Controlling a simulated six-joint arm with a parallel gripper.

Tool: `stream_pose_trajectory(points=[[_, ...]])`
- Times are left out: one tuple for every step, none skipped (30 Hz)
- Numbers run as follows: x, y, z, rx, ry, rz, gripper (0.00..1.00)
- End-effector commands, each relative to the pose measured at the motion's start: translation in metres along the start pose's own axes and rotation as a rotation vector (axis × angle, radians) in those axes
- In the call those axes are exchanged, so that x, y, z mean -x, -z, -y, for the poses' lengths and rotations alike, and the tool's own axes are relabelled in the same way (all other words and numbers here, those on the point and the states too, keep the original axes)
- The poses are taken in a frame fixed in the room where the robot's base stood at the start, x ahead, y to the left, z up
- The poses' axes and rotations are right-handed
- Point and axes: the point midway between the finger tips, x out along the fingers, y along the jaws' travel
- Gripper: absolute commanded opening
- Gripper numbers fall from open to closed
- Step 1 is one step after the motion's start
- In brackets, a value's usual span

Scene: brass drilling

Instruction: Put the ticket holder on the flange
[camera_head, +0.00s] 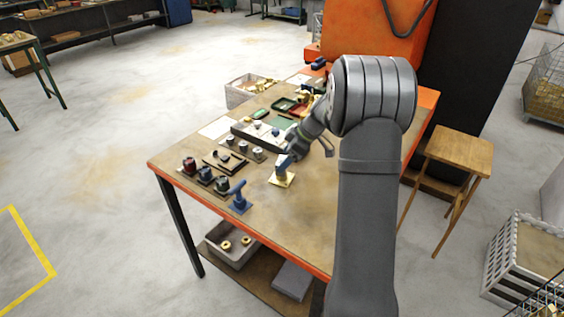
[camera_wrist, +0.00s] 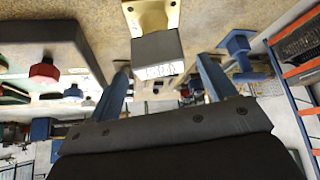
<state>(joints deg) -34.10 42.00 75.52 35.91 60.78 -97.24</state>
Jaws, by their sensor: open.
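The flange (camera_wrist: 150,12) is a brass-yellow plate with holes at the top of the wrist view. In the head view the brass plate (camera_head: 282,181) lies on the table just below my gripper (camera_head: 283,165). A grey block with a white printed label, which looks like the ticket holder (camera_wrist: 158,56), meets the flange's edge in the wrist view. I cannot tell how firmly it sits there. My gripper (camera_wrist: 162,68) is open, with one blue finger on each side of the block and visible gaps beside it. In the head view my gripper hides the block.
A blue T-shaped tool (camera_head: 238,196) stands near the table's front edge; it also shows in the wrist view (camera_wrist: 238,45). Red, blue and green knobbed pieces (camera_head: 205,175) stand at the left. Trays and a grey bin (camera_head: 243,91) are farther back. The table's front right is clear.

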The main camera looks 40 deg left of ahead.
Motion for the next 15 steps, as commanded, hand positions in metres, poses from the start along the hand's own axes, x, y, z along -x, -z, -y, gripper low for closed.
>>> stream_pose_trajectory(points=[[0.014, 0.0, -0.001, -0.001, -0.005, -0.001, 0.76], [0.02, 0.0, -0.001, -0.001, -0.005, -0.001, 0.76], [0.029, 0.0, -0.001, 0.0, -0.005, -0.001, 0.76], [0.036, 0.0, -0.001, -0.001, -0.004, -0.001, 0.76], [0.042, 0.0, -0.001, -0.001, -0.005, -0.001, 0.76], [0.051, 0.0, -0.001, 0.0, -0.005, -0.001, 0.76], [0.056, 0.0, -0.001, 0.001, -0.005, -0.001, 0.76], [0.061, 0.0, -0.001, 0.001, -0.005, 0.0, 0.76], [0.067, 0.0, -0.001, 0.001, -0.003, 0.0, 0.76], [0.072, 0.0, -0.001, 0.0, -0.003, 0.0, 0.76], [0.076, 0.0, -0.001, 0.0, -0.004, 0.0, 0.76], [0.08, 0.0, -0.001, 0.0, -0.003, -0.001, 0.76], [0.082, 0.0, 0.0, 0.0, -0.002, -0.001, 0.76], [0.084, 0.0, 0.0, 0.0, -0.001, -0.001, 0.76], [0.086, 0.0, 0.0, 0.0, -0.001, -0.001, 0.76]])
